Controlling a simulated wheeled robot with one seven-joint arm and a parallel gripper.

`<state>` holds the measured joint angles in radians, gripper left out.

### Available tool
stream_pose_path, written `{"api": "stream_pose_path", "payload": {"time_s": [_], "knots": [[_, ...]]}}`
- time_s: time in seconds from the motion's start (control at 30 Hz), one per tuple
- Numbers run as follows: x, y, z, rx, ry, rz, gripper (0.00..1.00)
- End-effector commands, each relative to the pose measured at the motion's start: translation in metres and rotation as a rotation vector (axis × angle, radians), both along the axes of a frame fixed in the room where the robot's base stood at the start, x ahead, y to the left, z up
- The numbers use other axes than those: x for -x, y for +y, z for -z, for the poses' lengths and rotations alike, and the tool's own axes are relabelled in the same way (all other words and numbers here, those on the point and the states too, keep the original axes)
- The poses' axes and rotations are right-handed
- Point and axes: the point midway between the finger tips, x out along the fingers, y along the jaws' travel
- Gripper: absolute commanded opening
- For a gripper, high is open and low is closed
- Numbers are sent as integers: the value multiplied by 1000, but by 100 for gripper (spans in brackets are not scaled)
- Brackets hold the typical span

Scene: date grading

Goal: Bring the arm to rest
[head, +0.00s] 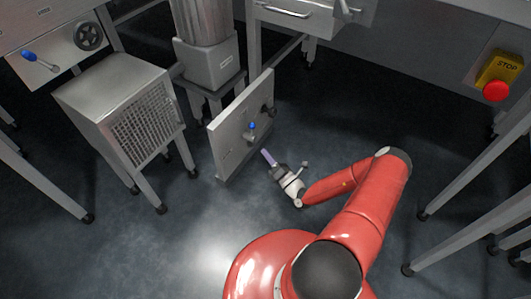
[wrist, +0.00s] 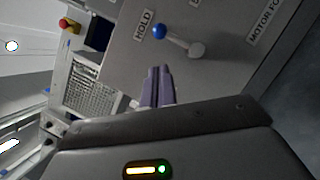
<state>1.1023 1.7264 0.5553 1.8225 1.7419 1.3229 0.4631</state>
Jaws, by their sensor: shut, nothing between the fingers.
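My gripper (head: 266,156) is at the end of my red arm, near the middle of the head view. Its purple fingers are closed together and hold nothing; they also show in the wrist view (wrist: 158,85). The fingers point toward a grey upright panel (head: 228,137) with a blue-knobbed lever (head: 251,127). In the wrist view the lever (wrist: 177,38) lies just beyond the fingertips, beside the word HOLD. The fingers look apart from the lever, though the exact gap is hard to tell.
A metal cabinet with a grille (head: 146,115) stands at the left. A second panel with a blue lever (head: 38,60) and a dark handwheel (head: 89,36) is at upper left. A red stop button (head: 496,91) is at upper right. Table legs stand at the right; dark floor lies open around my arm.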

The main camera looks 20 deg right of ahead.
Motion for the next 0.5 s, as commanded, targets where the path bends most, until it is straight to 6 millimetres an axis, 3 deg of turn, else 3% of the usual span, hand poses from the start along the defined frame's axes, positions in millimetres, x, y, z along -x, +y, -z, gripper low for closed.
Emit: {"api": "stream_pose_path", "payload": {"time_s": [0.5], "knots": [[-1, 2, -4, 15, -6, -15, 0]]}}
